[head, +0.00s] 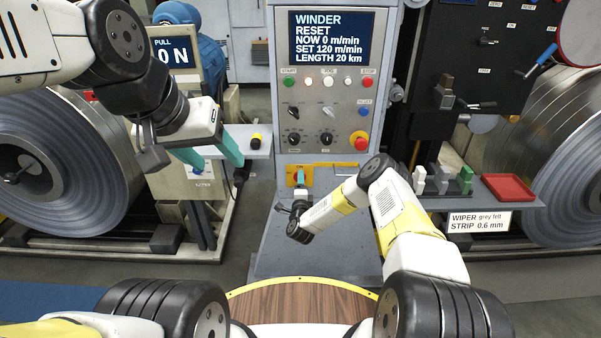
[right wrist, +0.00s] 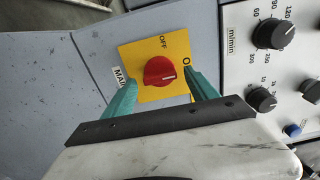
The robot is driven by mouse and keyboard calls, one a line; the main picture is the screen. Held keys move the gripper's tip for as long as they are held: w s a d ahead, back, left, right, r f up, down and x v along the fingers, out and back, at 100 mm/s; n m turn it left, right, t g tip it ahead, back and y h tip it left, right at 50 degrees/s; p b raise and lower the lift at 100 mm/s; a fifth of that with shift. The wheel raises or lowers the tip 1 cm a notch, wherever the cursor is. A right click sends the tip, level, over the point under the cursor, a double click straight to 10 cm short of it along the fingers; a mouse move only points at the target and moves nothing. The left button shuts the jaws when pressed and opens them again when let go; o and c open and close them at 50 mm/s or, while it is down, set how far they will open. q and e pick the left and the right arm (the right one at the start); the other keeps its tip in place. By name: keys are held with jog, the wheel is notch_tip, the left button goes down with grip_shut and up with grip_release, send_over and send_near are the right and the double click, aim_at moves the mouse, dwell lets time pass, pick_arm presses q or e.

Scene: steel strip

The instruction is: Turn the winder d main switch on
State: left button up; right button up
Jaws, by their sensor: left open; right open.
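The main switch is a red knob (right wrist: 159,72) on a yellow plate (right wrist: 151,92) marked OFF and O, with the rest of that word hidden by a finger. The knob's white mark points right in the right wrist view, toward the O side. In the head view the knob (head: 298,177) is low on the grey winder cabinet (head: 330,225). My right gripper (right wrist: 162,73) is open, its teal fingers on either side of the knob; I cannot tell whether they touch it. My left gripper (head: 212,158) is open and empty, left of the cabinet.
Winder dials (head: 326,139) and buttons sit above the switch, under a screen (head: 331,38) reading NOW 0 m/min. A red tray (head: 509,187) is at right. Steel coils (head: 60,160) stand on both sides.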

jog(key=s, duration=0.8)
jog(key=shift+w+r, duration=0.1)
jog(key=shift+w, duration=0.05)
jog(key=w+r+n+g+y, duration=0.25)
jog(key=r+n, duration=0.35)
jog(key=r, duration=0.6)
jog(key=w+r+n+g+y, duration=0.1)
jog(key=r+n+g+y, duration=0.15)
jog(key=r+n, duration=0.6)
jog(key=s+d+r+g, duration=0.25)
jog(key=s+r, duration=0.25)
jog(key=r, duration=0.6)
jog(key=s+d+r+n+g+h, duration=0.1)
jog(key=s+d+r, duration=0.35)
jog(key=s, duration=0.35)
jog(key=s+d+r+n+g+h, duration=0.1)
jog(key=s+d+r+n+h, duration=0.15)
jog(key=s+r, duration=0.4)
jog(key=s+d+g, duration=0.1)
jog(key=s+d, duration=0.1)
jog(key=s, duration=0.9)
jog(key=s+d+g, duration=0.1)
jog(key=s+d, duration=0.1)
jog(key=s, duration=1)
jog(key=shift+s+d+n+y, duration=0.15)
jog(key=shift+d+n+y, duration=0.05)
jog(key=shift+n+y, duration=0.2)
